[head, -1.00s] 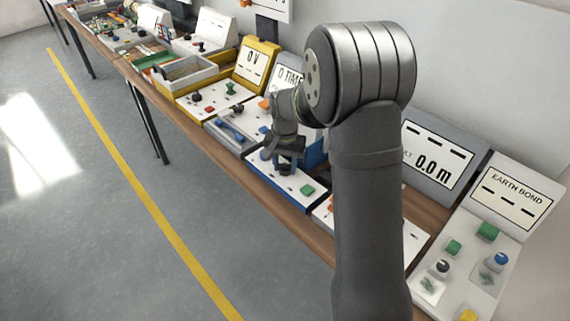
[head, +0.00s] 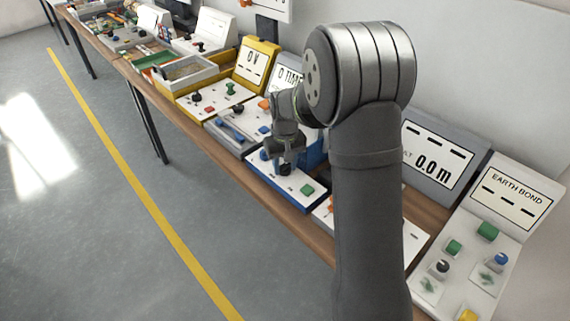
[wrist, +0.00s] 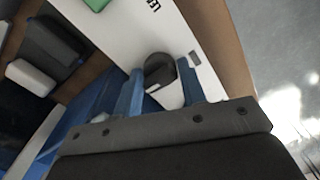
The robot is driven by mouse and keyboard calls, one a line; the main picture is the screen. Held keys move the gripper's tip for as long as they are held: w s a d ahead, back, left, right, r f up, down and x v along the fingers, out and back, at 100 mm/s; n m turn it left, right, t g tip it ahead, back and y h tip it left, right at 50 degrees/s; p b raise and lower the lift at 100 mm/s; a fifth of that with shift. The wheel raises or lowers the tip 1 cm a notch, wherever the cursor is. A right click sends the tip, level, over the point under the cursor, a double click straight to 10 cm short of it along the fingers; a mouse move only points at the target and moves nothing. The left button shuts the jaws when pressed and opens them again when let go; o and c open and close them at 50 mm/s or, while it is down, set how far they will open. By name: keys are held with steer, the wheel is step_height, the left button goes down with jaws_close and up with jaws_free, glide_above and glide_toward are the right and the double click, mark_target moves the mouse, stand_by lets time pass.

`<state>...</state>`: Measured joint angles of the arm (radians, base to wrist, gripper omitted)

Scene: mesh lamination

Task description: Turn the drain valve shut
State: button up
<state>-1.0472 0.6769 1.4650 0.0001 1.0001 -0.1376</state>
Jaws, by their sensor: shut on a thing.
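A dark round knob (wrist: 160,69) stands on a white panel in the wrist view; it also shows under my gripper in the head view (head: 285,169). I can read no label on it, so I cannot confirm by name that it is the drain valve. My gripper (wrist: 161,76) has its two blue fingers on either side of the knob and is shut on it. In the head view my gripper (head: 286,157) points down over the white panel with blue edges (head: 288,187). The fingers hide part of the knob.
A green button (head: 307,189) sits on the same panel, right of the knob. Other panels with knobs and buttons crowd the wooden bench on both sides, including the EARTH BOND panel (head: 523,188). The floor (head: 90,220) in front is clear.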

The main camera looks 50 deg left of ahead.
mark_target(285, 164)
stand_by(0.4)
steer(key=o, duration=0.9)
step_height(285, 164, up, 18)
steer(key=shift+f, duration=0.25)
step_height(285, 164, down, 18)
steer(key=shift+r, duration=0.2)
stand_by(0.5)
steer(key=shift+r, duration=0.1)
